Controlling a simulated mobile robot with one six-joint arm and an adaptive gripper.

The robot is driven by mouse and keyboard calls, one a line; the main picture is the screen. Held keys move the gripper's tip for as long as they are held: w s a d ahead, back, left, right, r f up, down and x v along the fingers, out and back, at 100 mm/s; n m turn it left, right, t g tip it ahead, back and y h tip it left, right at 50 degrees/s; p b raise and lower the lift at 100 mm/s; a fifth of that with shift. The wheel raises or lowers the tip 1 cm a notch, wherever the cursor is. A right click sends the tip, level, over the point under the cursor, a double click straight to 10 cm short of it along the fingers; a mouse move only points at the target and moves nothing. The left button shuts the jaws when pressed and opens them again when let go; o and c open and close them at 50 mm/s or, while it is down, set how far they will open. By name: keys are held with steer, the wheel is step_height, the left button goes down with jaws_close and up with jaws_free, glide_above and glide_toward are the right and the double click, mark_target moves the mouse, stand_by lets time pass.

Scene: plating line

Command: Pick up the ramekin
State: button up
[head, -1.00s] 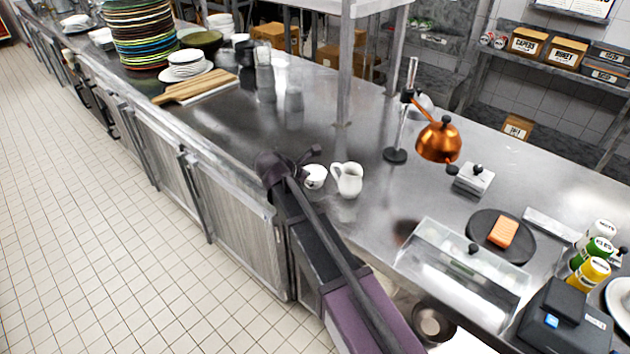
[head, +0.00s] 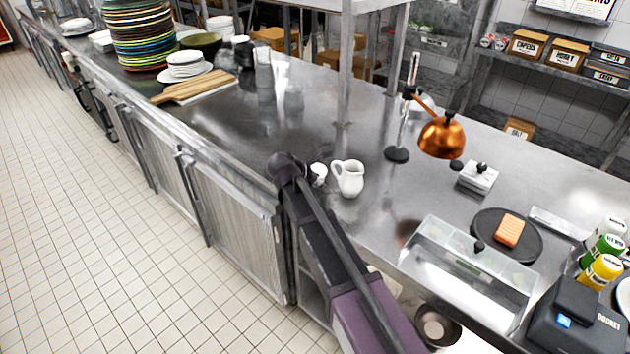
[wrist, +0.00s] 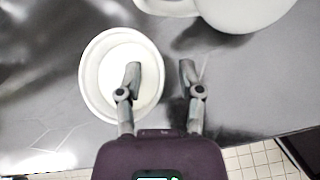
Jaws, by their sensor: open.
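The ramekin (head: 319,172) is a small white round cup standing upright on the steel counter, partly hidden behind my arm's end in the head view. In the wrist view the ramekin (wrist: 92,75) lies under and left of my gripper (wrist: 160,75). My gripper is open and empty. Its left finger shows over the inside of the ramekin, and its right finger shows over bare counter beyond the right rim. I cannot tell whether the fingers touch it.
A white pitcher (head: 348,178) stands close to the right of the ramekin, and it also shows in the wrist view (wrist: 245,12). A copper heat lamp (head: 441,138) and a clear-lidded container (head: 470,265) are farther right.

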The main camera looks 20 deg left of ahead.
mark_target(319, 171)
steer(key=shift+c, duration=0.2)
stand_by(0.3)
jaws_close()
steer(key=shift+r+p, duration=0.4)
stand_by(0.4)
steer(key=shift+r+p, duration=1.4)
steer(key=s+d, duration=0.3)
steer(key=s, duration=0.4)
steer(key=s+d+r+p, duration=0.1)
steer(key=s+d, duration=0.1)
steer(key=s, duration=0.5)
steer(key=shift+s+d+r, duration=0.2)
steer(key=shift+s+d, duration=0.15)
steer(key=shift+d, duration=0.05)
